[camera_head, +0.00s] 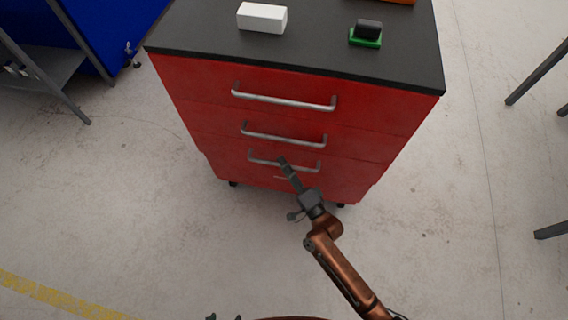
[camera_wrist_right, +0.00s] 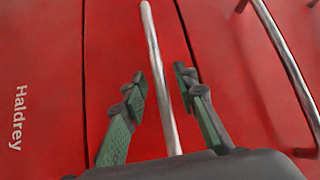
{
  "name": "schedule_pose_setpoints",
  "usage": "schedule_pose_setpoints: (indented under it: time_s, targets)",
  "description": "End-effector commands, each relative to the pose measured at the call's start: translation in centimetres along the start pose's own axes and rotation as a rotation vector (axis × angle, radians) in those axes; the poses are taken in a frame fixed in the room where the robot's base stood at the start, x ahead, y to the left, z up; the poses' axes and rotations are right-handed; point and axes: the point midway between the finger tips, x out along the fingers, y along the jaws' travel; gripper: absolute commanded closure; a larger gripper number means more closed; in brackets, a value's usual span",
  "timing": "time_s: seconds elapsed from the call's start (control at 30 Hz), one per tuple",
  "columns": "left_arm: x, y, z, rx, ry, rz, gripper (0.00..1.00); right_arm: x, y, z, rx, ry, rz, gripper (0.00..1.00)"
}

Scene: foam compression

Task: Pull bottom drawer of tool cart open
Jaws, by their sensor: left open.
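The red tool cart (camera_head: 185,95) has three silver bar handles on its front, and its drawers look shut. The bottom drawer handle (camera_head: 306,169) is the lowest bar, partly covered by my right gripper (camera_head: 284,162). In the right wrist view, this bar (camera_wrist_right: 160,75) runs between the two green-and-grey fingers of my right gripper (camera_wrist_right: 162,85). The fingers are apart, with a visible gap on each side of the bar. Only what look like the fingertips of my left gripper (camera_head: 224,317) show at the bottom edge of the head view, apart from the cart.
The middle handle (camera_head: 285,134) and top handle (camera_head: 285,99) lie above. The black cart top (camera_head: 320,50) carries a white block (camera_head: 262,18) and a green-and-black item (camera_head: 366,34). The floor in front is clear. Dark table legs (camera_head: 540,70) stand right; a grey-blue bench (camera_head: 50,65) stands left.

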Motion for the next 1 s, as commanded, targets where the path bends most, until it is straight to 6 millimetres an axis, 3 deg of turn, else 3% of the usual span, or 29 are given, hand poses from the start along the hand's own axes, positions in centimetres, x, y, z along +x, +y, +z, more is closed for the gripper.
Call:
schedule_pose_setpoints:
  time_s: [0.27, 0.63, 1.0]
  targets:
    - [0.04, 0.04, -0.06, 0.000, 0.003, 0.001, 0.40, 0.13, -0.08, -0.02, -0.001, 0.000, 0.000, 0.74]
    - [0.06, 0.01, -0.05, 0.000, 0.003, 0.001, 0.40, 0.10, -0.05, -0.01, -0.001, -0.001, 0.000, 1.00]
    - [0.06, 0.01, -0.05, 0.000, 0.003, 0.001, 0.40, 0.08, -0.01, 0.00, -0.002, -0.001, 0.001, 1.00]
